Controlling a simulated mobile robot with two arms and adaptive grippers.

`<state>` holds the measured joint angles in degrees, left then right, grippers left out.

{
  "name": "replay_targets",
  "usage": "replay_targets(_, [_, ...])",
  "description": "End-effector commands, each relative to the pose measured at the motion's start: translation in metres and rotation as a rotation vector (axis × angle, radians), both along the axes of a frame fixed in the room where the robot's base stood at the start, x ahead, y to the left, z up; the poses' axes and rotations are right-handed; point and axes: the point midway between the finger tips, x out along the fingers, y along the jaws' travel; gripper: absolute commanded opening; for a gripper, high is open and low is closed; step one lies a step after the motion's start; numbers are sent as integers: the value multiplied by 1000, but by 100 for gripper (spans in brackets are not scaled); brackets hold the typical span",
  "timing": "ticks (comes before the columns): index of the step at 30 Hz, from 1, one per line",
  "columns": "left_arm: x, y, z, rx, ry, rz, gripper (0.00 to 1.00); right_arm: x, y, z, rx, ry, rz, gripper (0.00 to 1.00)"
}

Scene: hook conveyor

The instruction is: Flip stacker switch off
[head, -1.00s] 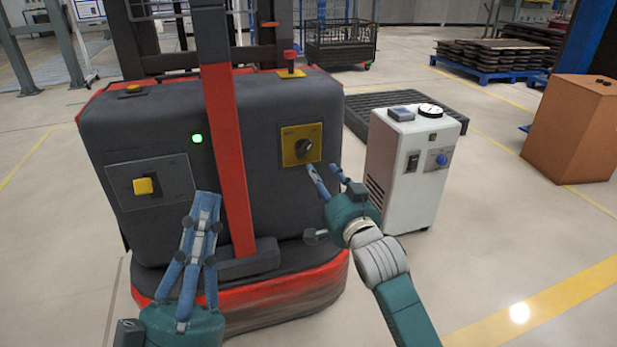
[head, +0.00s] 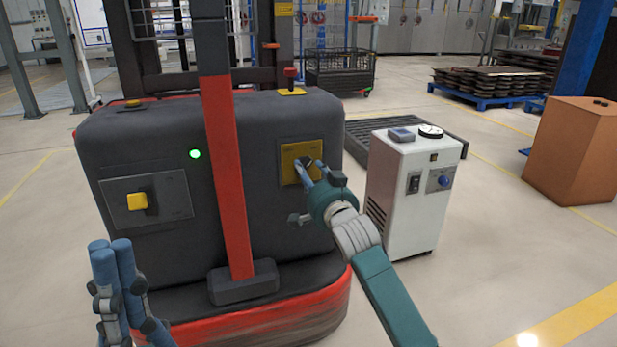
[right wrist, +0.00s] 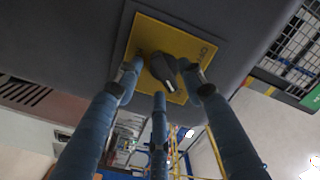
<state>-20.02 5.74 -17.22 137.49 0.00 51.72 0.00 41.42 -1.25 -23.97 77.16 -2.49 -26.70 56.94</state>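The stacker (head: 290,225) is a dark grey truck body with a red base and a lit green lamp (head: 195,154). Its rotary switch is a black knob (right wrist: 163,70) on a yellow plate (right wrist: 205,50); in the head view the plate (head: 291,170) is partly covered by my right gripper (head: 310,170). In the right wrist view the fingers of my right gripper (right wrist: 162,80) are spread around the knob, one on each side and one below. The right finger is very close to it; contact is unclear. My left gripper (head: 112,246) is low at the left, apart from the stacker, apparently empty.
A yellow square button (head: 137,201) is on the stacker's left panel. A red mast post (head: 228,180) rises between panel and switch. A white cabinet (head: 408,200) stands close right of my right gripper. A brown box (head: 570,150) is farther right, with clear floor between.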

Motion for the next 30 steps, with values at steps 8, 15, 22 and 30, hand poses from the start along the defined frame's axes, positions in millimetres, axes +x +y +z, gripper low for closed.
replay_targets(8, [0, 0, -3, 1, 2, 0, 0, 8, 3, 1, 0, -1, 1, 40])
replay_targets(15, [1, 0, -3, 1, 3, 0, 0, 7, 2, 1, 0, 0, 0, 22])
replay_targets(22, [1, 0, -3, 1, 3, 0, 0, 7, 2, 1, 0, 0, 0, 0])
replay_targets(30, [1, 0, 2, 1, 4, 0, 0, 7, 2, 1, -23, -6, 0, 0])
